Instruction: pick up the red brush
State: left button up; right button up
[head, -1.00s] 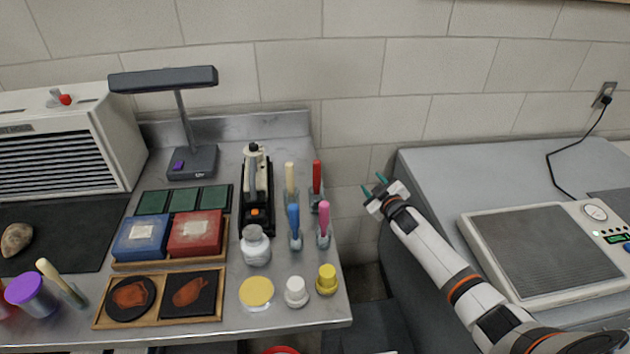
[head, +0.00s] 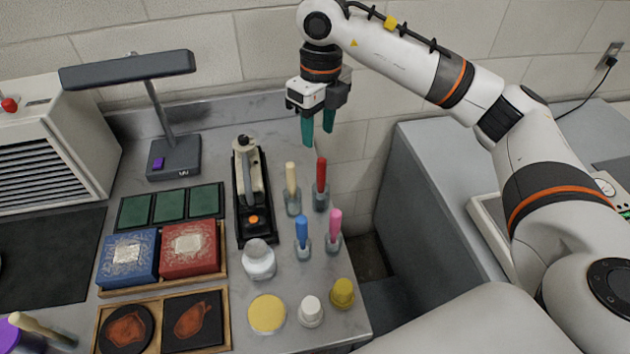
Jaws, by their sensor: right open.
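The red brush (head: 321,174) stands upright in a small clear holder (head: 321,199) near the right edge of the metal bench. It is the back right one of a group of brushes. My right gripper (head: 318,135) is open and empty, pointing down with teal fingertips. In the picture it shows just above the top of the red brush, and I see no contact. My left gripper is not in the head view.
A cream brush (head: 291,178), a blue brush (head: 301,229) and a pink brush (head: 335,222) stand close to it. A lamp (head: 165,110) stands at the back left. A gap lies right of the bench.

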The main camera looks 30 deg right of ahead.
aim_at(321, 169)
jog(key=shift+d+f+h, duration=0.3)
jog(key=shift+f, duration=0.1)
jog(key=f+p, duration=0.2)
jog(key=f, duration=0.3)
jog(key=shift+s, duration=0.2)
jog(key=shift+f, duration=0.3)
notch_tip(321, 169, down, 4)
jog(key=p, duration=0.3)
jog(key=shift+d, duration=0.1)
jog(key=shift+w+f, duration=0.1)
jog(key=shift+f, duration=0.55)
grip_shut()
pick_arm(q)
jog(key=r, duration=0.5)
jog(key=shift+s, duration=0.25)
pick_arm(e)
jog(key=shift+r, duration=0.15)
